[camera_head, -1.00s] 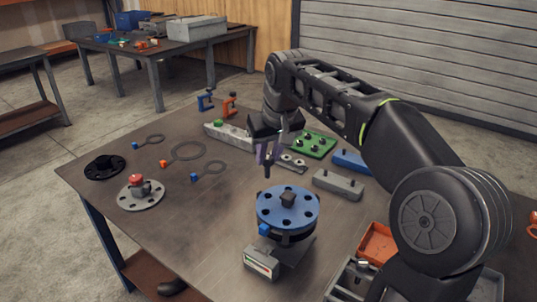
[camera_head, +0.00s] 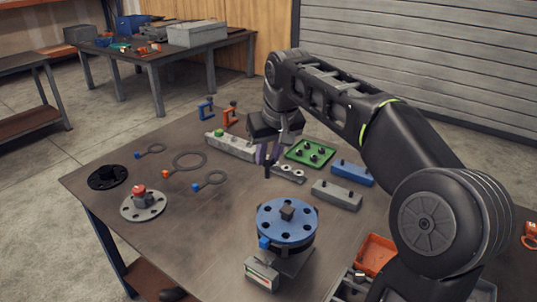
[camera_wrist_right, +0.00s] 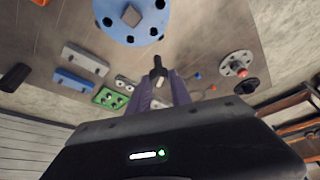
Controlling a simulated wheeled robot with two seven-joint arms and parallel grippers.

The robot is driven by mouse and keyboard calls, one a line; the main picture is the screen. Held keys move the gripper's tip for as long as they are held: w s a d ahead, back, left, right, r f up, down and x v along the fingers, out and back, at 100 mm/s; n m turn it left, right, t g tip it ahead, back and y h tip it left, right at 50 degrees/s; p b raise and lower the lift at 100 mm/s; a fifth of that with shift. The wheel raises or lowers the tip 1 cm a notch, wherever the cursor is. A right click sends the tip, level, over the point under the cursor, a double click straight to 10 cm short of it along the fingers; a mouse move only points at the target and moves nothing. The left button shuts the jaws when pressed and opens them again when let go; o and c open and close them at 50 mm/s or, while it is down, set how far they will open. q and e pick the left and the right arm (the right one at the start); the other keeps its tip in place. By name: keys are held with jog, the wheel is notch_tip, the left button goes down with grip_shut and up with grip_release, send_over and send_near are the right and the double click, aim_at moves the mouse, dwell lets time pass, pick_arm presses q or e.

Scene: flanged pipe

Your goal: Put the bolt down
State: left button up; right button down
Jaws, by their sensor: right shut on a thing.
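My right gripper (camera_head: 270,152) is shut on a dark bolt (camera_head: 267,170) and holds it above the table, shank pointing down in the head view. In the right wrist view the bolt (camera_wrist_right: 157,66) shows between the purple fingertips (camera_wrist_right: 160,82). A flanged pipe with a blue, holed top flange (camera_head: 287,219) stands nearer, below the gripper in the picture. A green tray (camera_head: 299,154) with several dark bolts lies just right of the gripper. A small grey plate with light rings (camera_head: 291,173) lies beside the gripper, partly hidden. My left gripper is out of view.
On the table (camera_head: 215,240) lie a grey block (camera_head: 337,194), a blue block (camera_head: 352,173), ring gaskets (camera_head: 190,160), a pale flange with a red-topped part (camera_head: 143,205) and a black flange (camera_head: 107,177). An orange bin (camera_head: 377,253) is at front right. The left front is clear.

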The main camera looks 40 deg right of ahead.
jog(key=shift+r, duration=0.3)
jog(key=w+a+f+n, duration=0.1)
jog(key=a+f, duration=0.6)
jog(key=w+a+f+n, duration=0.1)
jog(key=a+f, duration=0.6)
jog(key=f, duration=0.1)
jog(key=w+a+f+n+y, duration=0.1)
jog(key=a+f, duration=0.6)
jog(key=f, duration=0.1)
jog(key=shift+w+a, duration=0.35)
jog(key=shift+w, duration=0.05)
jog(key=shift+a+f, duration=0.2)
